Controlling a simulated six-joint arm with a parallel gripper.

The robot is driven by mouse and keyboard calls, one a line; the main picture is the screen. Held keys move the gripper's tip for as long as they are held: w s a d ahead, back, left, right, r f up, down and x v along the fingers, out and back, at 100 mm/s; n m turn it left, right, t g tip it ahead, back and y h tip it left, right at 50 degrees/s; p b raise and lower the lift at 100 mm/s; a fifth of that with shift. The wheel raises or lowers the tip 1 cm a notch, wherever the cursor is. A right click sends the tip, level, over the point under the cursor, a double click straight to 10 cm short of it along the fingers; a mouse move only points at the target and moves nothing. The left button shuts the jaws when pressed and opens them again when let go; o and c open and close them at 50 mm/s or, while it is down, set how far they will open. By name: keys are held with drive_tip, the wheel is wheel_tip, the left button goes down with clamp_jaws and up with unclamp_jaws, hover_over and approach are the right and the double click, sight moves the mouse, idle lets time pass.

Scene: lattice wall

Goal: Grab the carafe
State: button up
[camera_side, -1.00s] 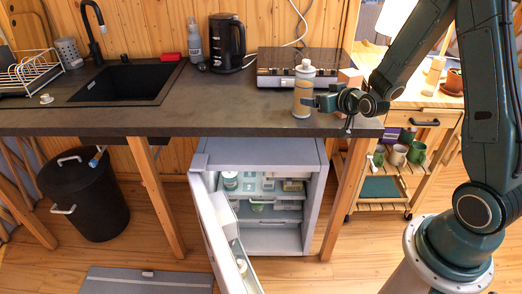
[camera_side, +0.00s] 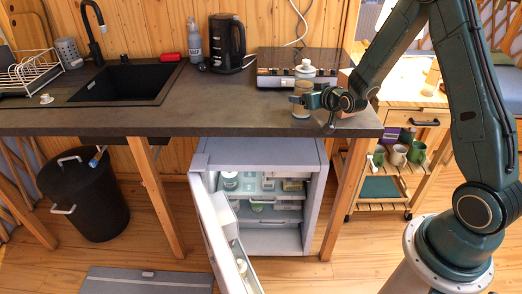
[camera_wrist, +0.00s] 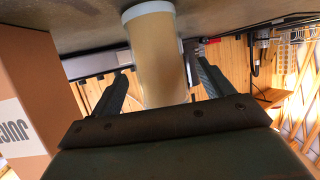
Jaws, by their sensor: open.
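The carafe (camera_side: 302,104) shows as a tan cylinder standing upright near the counter's front right part. In the wrist view the carafe (camera_wrist: 160,62) has a white end resting on the counter and a tan body. A white knobbed shape (camera_side: 305,69) shows just above and behind it in the side view; I cannot tell whether it belongs to the carafe. My gripper (camera_side: 305,100) is open at the carafe's height, with a finger on either side of it in the wrist view (camera_wrist: 165,85). Contact cannot be told. My gripper hides the carafe's other end in the wrist view.
A cardboard box (camera_wrist: 22,95) stands close beside my gripper. A stove (camera_side: 276,68) is behind the carafe, with a black kettle (camera_side: 227,42) to its left. The counter (camera_side: 200,108) left of the carafe is clear. An open fridge (camera_side: 262,190) is below.

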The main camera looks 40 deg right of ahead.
drive_tip(key=shift+x, duration=1.5)
drive_tip(key=shift+w+r, duration=0.1)
drive_tip(key=c, duration=1.2)
